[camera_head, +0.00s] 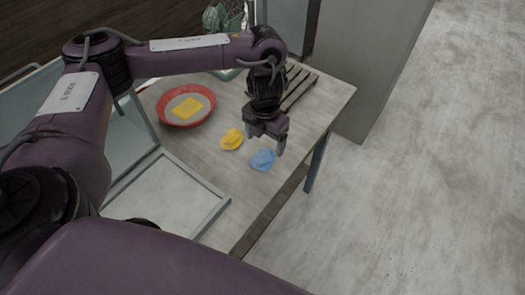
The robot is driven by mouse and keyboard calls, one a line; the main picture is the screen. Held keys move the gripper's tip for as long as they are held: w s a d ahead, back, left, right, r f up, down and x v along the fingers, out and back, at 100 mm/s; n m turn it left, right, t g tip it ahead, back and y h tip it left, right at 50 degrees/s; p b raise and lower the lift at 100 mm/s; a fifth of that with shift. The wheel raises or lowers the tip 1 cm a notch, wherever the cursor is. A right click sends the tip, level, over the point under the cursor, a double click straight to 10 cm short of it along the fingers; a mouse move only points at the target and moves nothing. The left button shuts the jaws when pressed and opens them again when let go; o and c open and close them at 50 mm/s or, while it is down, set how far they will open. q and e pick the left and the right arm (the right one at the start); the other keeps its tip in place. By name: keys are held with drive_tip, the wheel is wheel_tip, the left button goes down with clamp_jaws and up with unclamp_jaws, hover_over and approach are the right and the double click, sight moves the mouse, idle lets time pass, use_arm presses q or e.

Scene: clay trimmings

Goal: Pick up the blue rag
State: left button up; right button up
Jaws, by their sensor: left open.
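The blue rag (262,160) lies crumpled on the wooden table, near its right front edge. My left gripper (266,144) points down just above and behind the rag, with its fingers apart and nothing visible between them. Whether a fingertip touches the rag cannot be told. A yellow rag (231,139) lies crumpled just left of the blue one. My right gripper is not in view.
A red-rimmed bowl (163,115) with a flat yellow piece (187,107) stands at the left. A pale tray (160,205) is at the front left. Open floor lies to the right.

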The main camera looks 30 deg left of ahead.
sight(264, 155)
use_arm(q)
drive_tip(key=shift+s+d+f, duration=0.3)
drive_tip(key=shift+s+f, duration=0.15)
drive_tip(key=shift+f, duration=0.3)
drive_tip(key=shift+w+a+f+p, duration=0.1)
drive_tip(key=shift+a+f+p, duration=0.15)
drive_tip(key=shift+f+p, duration=0.3)
drive_tip(key=f, duration=0.2)
drive_tip(key=shift+w+a+f, duration=0.2)
drive_tip(key=shift+w+f, duration=0.05)
drive_tip(key=shift+f, duration=0.1)
drive_tip(key=shift+d+f, duration=0.1)
drive_tip(key=shift+f, duration=0.15)
drive_tip(key=c, duration=0.8)
drive_tip(key=shift+c, duration=1.2)
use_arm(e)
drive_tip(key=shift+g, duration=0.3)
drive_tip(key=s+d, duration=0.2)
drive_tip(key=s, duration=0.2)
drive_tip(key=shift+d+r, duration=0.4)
